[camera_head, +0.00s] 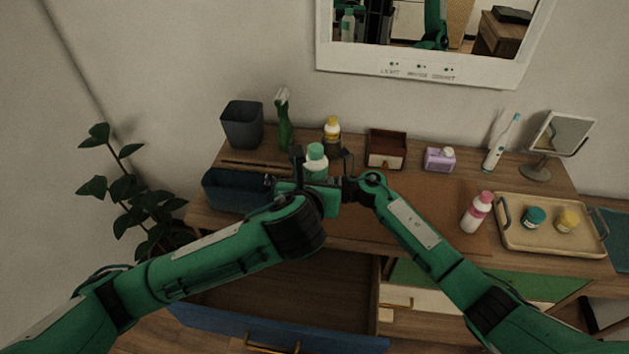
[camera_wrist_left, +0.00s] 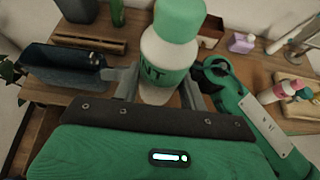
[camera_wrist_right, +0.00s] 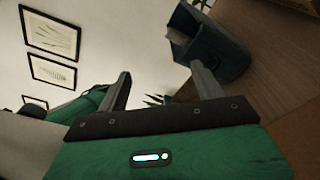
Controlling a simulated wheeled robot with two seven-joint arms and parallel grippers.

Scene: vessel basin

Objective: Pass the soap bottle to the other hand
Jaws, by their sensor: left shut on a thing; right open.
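The soap bottle (camera_head: 316,158) is white with a green cap and is upright. My right gripper (camera_wrist_right: 160,76) is open and empty close to the bottle's right. In the head view the two grippers overlap, so its fingers are hard to make out. The bottle does not show in the right wrist view.
A blue bin (camera_head: 232,192) is at the left of the dresser. Behind stand a grey cup (camera_head: 242,125), a green spray bottle (camera_head: 284,125), a yellow-capped bottle (camera_head: 332,137) and a small box (camera_head: 386,150). A pink-capped bottle (camera_head: 476,215) and a tray (camera_head: 510,238) are right. A drawer (camera_head: 280,285) is open below.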

